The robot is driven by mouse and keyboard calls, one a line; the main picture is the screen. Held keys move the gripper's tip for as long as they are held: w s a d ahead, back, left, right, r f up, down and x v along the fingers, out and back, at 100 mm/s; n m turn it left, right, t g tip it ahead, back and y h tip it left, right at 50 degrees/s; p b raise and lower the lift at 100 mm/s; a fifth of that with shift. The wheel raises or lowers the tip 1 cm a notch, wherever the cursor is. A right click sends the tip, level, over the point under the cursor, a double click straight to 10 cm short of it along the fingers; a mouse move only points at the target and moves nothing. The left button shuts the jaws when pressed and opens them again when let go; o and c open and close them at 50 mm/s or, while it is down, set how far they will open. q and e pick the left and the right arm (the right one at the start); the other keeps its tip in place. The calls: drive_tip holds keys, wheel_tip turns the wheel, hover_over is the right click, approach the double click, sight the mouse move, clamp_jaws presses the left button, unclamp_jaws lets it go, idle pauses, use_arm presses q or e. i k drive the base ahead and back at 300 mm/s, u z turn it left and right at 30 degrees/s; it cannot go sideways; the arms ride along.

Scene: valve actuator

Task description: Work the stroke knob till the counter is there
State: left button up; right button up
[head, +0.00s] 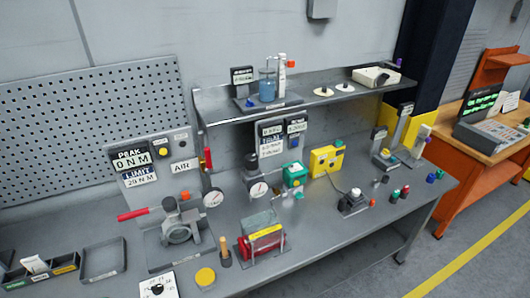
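Neither of my grippers shows in the head view. No label that I can read marks the stroke knob or the counter, so I cannot tell which parts they are. A white dial plate (158,286) with a black knob is cut by the bottom edge. A grey panel (281,140) under the shelf carries small dark readouts, too small to read. A yellow box (325,160) with round controls stands right of it. A black-and-white knobbed unit (353,201) sits at the bench's middle right.
A panel (151,160) reads PEAK 0 N M and LIMIT. A red-handled valve (181,230), a red block with a yellow top (262,241) and gauges crowd the grey bench (330,236). A shelf (225,104) overhangs the back. The bench's front right is fairly clear.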

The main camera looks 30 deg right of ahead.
sight(299, 195)
drive_tip(key=z, duration=1.3)
